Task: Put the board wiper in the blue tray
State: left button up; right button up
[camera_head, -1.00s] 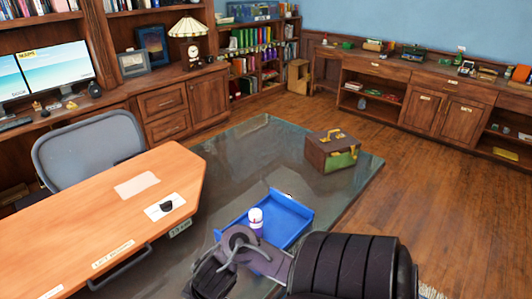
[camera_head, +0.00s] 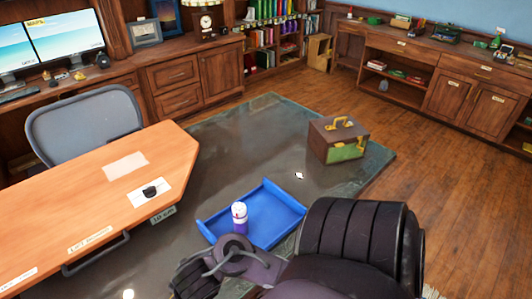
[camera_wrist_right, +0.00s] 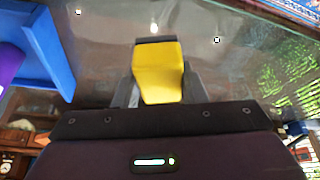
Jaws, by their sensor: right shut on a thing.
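The blue tray (camera_head: 281,222) lies on the dark glossy floor area in the lower middle of the head view. A white and purple bottle (camera_head: 239,214) stands upright in its left part. The tray also shows at the left edge of the right wrist view (camera_wrist_right: 45,40). My right gripper (camera_wrist_right: 160,92) is shut on a yellow block with a dark top edge, which looks like the board wiper (camera_wrist_right: 160,73). The tray is to the left of it in that view. In the head view my right arm covers the tray's near side, and the wiper is hidden. My left gripper is not in view.
A wooden desk (camera_head: 75,215) with a grey chair (camera_head: 82,125) stands at the left. A brown and green case with a yellow handle (camera_head: 338,139) sits beyond the tray. Bookcases and cabinets line the walls. The wood floor at the right (camera_head: 460,220) is clear.

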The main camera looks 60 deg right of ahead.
aim_at(266, 214)
jog(key=k+l, duration=0.1)
jog(key=l, duration=0.35)
jog(key=k+l+u, duration=0.15)
jog(key=l, duration=0.25)
jog(key=k+l, duration=0.1)
jog(key=l, duration=0.3)
jog(key=k+l+u, duration=0.15)
jog(key=l, duration=0.3)
jog(key=k+l, duration=0.15)
jog(key=l, duration=0.25)
jog(key=k+l+u, duration=0.1)
jog(key=l, duration=0.3)
jog(key=k+l+u, duration=0.1)
jog(key=k+l, duration=0.15)
jog(key=l, duration=0.1)
